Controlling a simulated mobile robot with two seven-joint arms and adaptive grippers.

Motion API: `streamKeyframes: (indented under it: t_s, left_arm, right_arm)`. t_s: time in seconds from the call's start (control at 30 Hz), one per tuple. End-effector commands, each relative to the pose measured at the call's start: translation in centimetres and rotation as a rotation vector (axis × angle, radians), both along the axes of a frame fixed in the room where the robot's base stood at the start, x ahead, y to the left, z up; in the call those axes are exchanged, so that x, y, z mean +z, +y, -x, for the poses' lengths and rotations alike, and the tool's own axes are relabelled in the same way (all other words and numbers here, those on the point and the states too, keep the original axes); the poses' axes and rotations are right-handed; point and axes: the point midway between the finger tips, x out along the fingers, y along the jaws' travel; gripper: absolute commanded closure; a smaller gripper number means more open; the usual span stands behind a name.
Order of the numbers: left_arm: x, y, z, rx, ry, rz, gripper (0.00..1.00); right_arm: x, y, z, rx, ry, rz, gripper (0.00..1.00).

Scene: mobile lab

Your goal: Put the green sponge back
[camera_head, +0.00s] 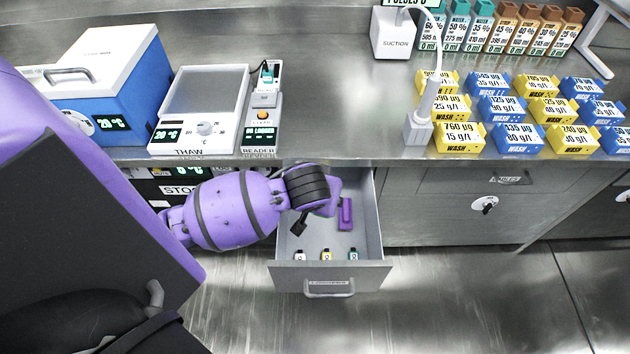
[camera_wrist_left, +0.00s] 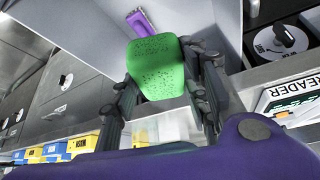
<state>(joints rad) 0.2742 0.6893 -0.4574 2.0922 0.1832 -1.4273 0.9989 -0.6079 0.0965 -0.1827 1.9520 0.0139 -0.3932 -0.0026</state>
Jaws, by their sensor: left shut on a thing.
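The green sponge (camera_wrist_left: 155,68) is between the fingers of my left gripper (camera_wrist_left: 162,80) in the left wrist view, and the fingers are shut on it. In the head view my left gripper (camera_head: 303,215) is over the open drawer (camera_head: 328,274), and the sponge is hidden behind my own wrist and fingers. A purple item (camera_head: 346,214) lies in the drawer at the right; it also shows in the left wrist view (camera_wrist_left: 140,22), beyond the sponge. My right gripper is not in view.
Several small bottles (camera_head: 327,254) stand at the drawer's front. The steel counter (camera_head: 330,130) above holds a thaw plate (camera_head: 200,105), a reader (camera_head: 262,105), a blue cooler box (camera_head: 125,85) and several yellow and blue wash boxes (camera_head: 460,138). The drawer's middle floor is clear.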

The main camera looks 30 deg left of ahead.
Motion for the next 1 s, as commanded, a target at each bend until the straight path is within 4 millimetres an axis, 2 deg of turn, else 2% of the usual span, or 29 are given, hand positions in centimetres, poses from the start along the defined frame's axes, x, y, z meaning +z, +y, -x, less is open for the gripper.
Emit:
streamKeyframes:
  t_s: [0.03,0.1,0.2,0.3,0.47,0.7,1.0]
  left_arm:
    - [-4.4,1.4,-0.5,0.053,0.027,-0.002,0.91]
    - [-7.5,3.4,-1.9,0.116,0.021,-0.005,0.91]
    - [-11.1,5.8,-3.5,0.195,0.011,-0.009,0.91]
    - [-13.6,7.7,-4.6,0.252,0.0,-0.013,0.91]
    - [-15.7,9.3,-5.4,0.297,-0.009,-0.016,0.91]
    - [-20.0,9.5,-5.5,0.3,-0.011,-0.018,0.91]
    - [-22.7,9.5,-5.5,0.299,-0.013,-0.018,0.91]
  right_arm:
    - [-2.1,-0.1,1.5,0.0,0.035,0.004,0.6]
    - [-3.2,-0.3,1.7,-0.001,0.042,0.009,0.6]
    - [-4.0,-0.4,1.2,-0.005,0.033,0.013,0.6]
    - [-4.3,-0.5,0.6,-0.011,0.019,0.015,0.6]
    - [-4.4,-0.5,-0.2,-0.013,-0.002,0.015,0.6]
    - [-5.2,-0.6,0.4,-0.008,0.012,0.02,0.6]
    - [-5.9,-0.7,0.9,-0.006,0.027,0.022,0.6]
